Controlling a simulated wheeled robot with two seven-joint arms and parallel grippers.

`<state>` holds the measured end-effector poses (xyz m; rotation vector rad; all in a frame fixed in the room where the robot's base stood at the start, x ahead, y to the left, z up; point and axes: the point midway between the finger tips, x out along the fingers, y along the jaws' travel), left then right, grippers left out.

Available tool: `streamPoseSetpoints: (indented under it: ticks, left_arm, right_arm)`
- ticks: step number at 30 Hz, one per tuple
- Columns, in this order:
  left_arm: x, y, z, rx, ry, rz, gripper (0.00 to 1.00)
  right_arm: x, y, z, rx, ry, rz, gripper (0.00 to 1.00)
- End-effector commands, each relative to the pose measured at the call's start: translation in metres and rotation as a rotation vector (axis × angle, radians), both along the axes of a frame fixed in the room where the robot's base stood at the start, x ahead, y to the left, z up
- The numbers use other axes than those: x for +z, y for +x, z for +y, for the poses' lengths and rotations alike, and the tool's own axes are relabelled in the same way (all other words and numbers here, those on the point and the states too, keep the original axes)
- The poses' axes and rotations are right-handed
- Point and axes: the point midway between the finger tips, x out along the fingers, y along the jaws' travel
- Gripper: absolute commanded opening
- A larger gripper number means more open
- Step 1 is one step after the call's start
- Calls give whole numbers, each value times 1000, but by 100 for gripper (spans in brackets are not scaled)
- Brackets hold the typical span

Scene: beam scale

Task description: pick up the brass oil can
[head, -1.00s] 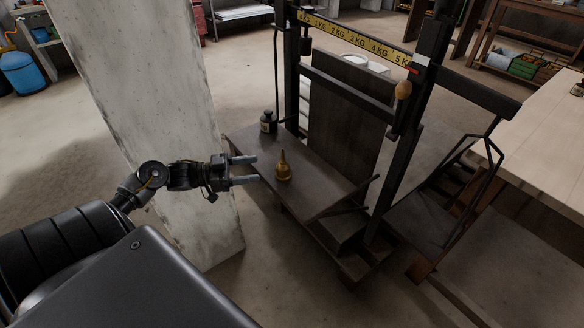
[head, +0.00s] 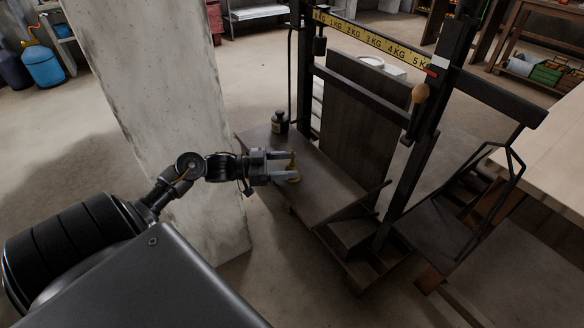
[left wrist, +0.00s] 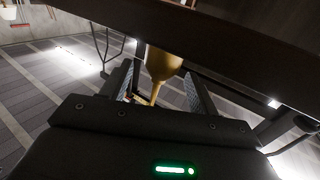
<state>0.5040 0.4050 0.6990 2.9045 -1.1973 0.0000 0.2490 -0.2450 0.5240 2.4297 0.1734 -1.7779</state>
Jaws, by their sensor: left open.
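The brass oil can (head: 293,172) stands on the dark platform (head: 325,190) of the beam scale. My left gripper (head: 292,165) is at the can, with its two open fingers reaching around it and hiding part of it. In the left wrist view the brass can (left wrist: 163,66) shows between the two fingers (left wrist: 158,85), its narrow spout pointing toward the camera's lower side. I see no clear contact between the fingers and the can. My right gripper is not in view.
A dark weight or bottle (head: 280,122) stands near the platform's back left corner. The scale's upright board (head: 350,120) and yellow marked beam (head: 370,40) rise behind. A concrete pillar (head: 150,80) stands left, close to my arm. A wooden table (head: 550,150) is at right.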

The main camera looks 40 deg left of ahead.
Motion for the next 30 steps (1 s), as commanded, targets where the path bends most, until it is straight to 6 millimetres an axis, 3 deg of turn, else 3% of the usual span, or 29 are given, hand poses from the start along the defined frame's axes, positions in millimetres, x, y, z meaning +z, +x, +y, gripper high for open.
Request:
streamPoseSetpoints:
  ticks: [6, 16, 27, 30]
  left_arm:
    - [0, 21, -22, 1, -1, -1, 61]
    - [-1, 25, -27, 0, -1, -1, 59]
    - [-1, 25, -26, 1, 0, 0, 11]
    - [0, 25, -26, 1, -1, -1, 11]
  right_arm:
    - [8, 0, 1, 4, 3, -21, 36]
    - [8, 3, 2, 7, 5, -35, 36]
    - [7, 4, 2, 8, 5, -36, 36]
    - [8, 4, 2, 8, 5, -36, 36]
